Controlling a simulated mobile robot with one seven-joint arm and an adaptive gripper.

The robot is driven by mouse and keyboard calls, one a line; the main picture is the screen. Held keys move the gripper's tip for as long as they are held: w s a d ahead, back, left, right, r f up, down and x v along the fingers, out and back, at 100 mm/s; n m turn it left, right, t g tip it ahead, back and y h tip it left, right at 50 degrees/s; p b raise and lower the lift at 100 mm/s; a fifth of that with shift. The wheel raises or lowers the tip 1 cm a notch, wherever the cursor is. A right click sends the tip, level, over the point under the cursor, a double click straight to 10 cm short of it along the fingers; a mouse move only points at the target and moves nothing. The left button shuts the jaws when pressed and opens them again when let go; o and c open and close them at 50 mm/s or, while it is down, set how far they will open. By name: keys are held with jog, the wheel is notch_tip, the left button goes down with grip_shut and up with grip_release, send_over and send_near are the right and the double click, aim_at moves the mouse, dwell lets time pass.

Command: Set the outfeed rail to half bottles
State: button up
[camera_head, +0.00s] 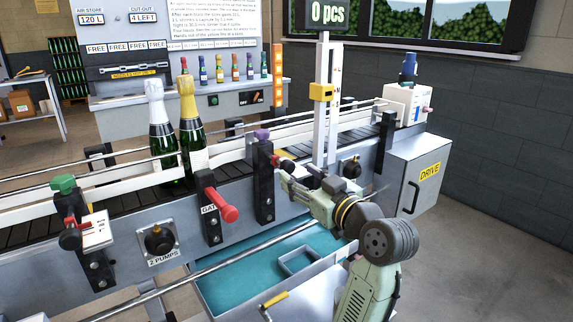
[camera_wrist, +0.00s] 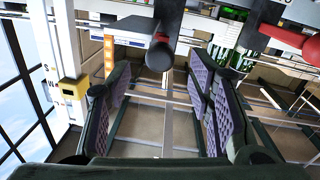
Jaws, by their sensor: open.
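White guide rails run along the conveyor; their right-hand stretch (camera_head: 350,122) lies beyond the white post. Which stretch is the outfeed rail is not labelled legibly. A black bracket (camera_head: 264,190) with a purple top knob stands at the front of the conveyor. Its black-ended handle (camera_head: 283,163) points toward me. My gripper (camera_head: 288,184) is open and empty, just in front of and below this handle. In the wrist view a dark round handle end (camera_wrist: 160,55) shows between my spread fingers (camera_wrist: 162,88), beyond the tips and apart from them. The scale markings are too small to read.
A red GATE handle (camera_head: 222,206) juts out left of my gripper. Two bottles (camera_head: 161,130) stand on the conveyor. A green-knobbed clamp (camera_head: 64,184) is at left, a blue-knobbed white unit (camera_head: 408,98) at far right. A steel bar (camera_head: 240,252) crosses below, over a teal tray (camera_head: 225,285).

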aim_at(290, 169)
jog(key=shift+p+x, duration=0.6)
jog(key=shift+x, duration=2.2)
jog(key=shift+c, duration=0.5)
grip_shut()
